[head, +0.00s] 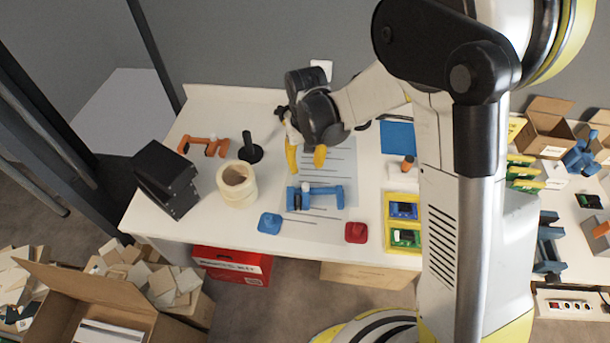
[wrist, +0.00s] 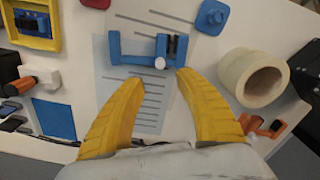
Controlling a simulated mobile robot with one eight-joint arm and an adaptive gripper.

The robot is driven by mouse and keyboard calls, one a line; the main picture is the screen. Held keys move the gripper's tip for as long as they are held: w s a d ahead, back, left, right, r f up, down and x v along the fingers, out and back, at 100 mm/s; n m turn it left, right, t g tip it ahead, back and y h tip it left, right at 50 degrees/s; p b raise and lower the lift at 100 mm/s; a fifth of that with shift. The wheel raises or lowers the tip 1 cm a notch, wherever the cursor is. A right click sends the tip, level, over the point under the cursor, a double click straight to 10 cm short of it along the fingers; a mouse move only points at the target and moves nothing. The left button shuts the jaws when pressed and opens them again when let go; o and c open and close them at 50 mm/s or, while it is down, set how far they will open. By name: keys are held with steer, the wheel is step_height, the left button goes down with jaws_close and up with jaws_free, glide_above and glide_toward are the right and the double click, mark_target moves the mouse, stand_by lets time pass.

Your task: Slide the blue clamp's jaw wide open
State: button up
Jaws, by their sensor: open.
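The blue clamp (head: 318,192) lies on printed sheets on the white table in the head view. In the wrist view the blue clamp (wrist: 147,50) lies beyond my fingertips, with a white knob and a dark part at its right end. How far its jaw is open is hard to tell. My gripper (head: 306,162) has yellow fingers spread apart and empty. It hangs above the sheets, behind the clamp and apart from it. In the wrist view my gripper (wrist: 160,78) frames the sheet just short of the clamp.
Blue (head: 269,223) and red (head: 356,232) pieces lie near the front edge. A yellow tray (head: 401,238) sits right. The paper around the blue clamp is clear.

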mark_target(306, 185)
step_height(306, 185, down, 11)
steer(key=b, duration=0.3)
steer(key=shift+r+b, duration=0.1)
steer(key=shift+b, duration=0.3)
jaws_close()
